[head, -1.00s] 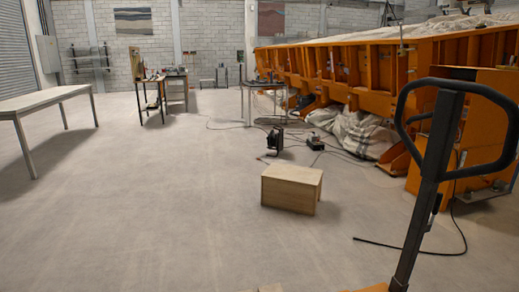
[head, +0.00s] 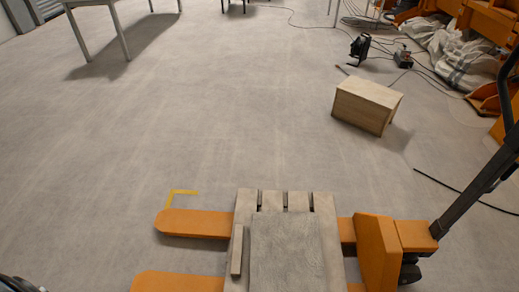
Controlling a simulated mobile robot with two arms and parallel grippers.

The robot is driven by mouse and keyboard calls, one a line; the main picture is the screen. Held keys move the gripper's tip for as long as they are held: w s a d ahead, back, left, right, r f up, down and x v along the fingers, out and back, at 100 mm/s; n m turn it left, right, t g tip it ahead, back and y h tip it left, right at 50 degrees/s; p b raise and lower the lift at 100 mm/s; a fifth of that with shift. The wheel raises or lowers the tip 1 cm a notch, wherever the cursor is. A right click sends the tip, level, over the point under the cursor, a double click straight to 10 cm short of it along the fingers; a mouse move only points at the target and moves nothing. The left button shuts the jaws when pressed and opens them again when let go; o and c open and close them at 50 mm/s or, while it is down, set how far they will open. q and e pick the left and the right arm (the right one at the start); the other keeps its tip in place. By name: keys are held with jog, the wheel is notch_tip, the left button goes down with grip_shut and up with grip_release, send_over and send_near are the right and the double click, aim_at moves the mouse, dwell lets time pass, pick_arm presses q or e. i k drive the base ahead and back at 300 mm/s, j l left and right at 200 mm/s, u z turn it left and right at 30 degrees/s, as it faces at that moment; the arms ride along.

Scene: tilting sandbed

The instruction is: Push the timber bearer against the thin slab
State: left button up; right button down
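The timber bearer (head: 237,250) is a short, narrow wooden bar lying lengthwise on the left part of a slatted wooden pallet (head: 271,200). The thin slab (head: 290,252) is a flat grey rectangle lying on the same pallet, to the right of the bearer. A narrow strip of pallet shows between the bearer and the slab's left edge, so they look apart. The near ends of the slab and pallet are cut off by the bottom of the view. No gripper is recognisable; only a dark part, probably of my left arm, shows in the bottom left corner.
The pallet rests on an orange pallet truck (head: 378,250), its forks pointing left and its dark handle rising at right. A yellow corner mark (head: 183,192) lies on the floor. A wooden box (head: 366,104), cables and white sacks (head: 462,58) are farther off. The floor at left is clear.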

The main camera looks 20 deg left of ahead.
aim_at(238, 243)
jog(key=u, duration=0.8)
jog(key=k+j, duration=0.1)
jog(key=j, duration=0.2)
jog(key=k+j, duration=0.1)
jog(key=j, duration=0.2)
